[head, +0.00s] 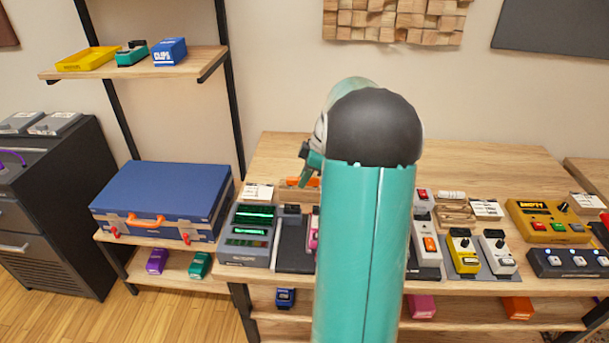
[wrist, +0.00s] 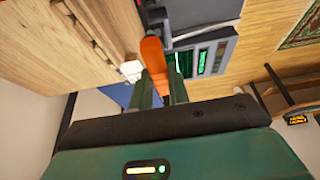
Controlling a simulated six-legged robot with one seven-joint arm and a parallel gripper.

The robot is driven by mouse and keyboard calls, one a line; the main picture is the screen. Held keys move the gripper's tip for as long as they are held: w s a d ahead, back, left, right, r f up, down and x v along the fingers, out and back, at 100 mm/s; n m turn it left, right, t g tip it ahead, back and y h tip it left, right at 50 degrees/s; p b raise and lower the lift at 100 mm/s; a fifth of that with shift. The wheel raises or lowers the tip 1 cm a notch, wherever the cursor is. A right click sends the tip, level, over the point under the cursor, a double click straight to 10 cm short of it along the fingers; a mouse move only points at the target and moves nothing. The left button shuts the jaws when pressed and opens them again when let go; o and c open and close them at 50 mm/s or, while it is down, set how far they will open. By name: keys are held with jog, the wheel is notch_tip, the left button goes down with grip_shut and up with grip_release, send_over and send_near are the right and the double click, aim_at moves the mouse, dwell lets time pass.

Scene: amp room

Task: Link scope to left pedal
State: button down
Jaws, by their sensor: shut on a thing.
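The scope (head: 248,232), a grey box with glowing green screens, stands at the left end of the wooden bench; it also shows in the wrist view (wrist: 222,55). My gripper (head: 308,172) is above the bench behind the scope, partly hidden by my arm. In the wrist view my gripper (wrist: 160,90) is shut on an orange piece (wrist: 153,55), like a plug. The orange piece also shows in the head view (head: 303,182). A yellow pedal (head: 463,252) and a white pedal (head: 498,254) stand right of my arm.
A dark device (head: 292,245) stands right of the scope. A blue case (head: 165,198) with an orange handle lies on the left shelf. A gold box (head: 545,222) and a dark switch box (head: 570,262) stand at right. My arm hides the bench's middle; its back looks clear.

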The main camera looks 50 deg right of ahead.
jog(key=shift+s+d+f, duration=0.1)
jog(key=shift+s+f, duration=0.1)
jog(key=shift+s, duration=0.15)
jog(key=shift+w+f, duration=0.15)
jog(key=shift+f, duration=0.7)
jog(key=shift+s+f, duration=0.2)
jog(key=shift+f, duration=0.4)
jog(key=shift+w+f, duration=0.1)
jog(key=shift+f, duration=1.5)
jog(key=shift+f, duration=1.05)
jog(key=c, duration=0.9)
grip_release()
jog(key=shift+o, duration=0.2)
jog(key=shift+r, duration=0.1)
jog(key=shift+r, duration=3.45)
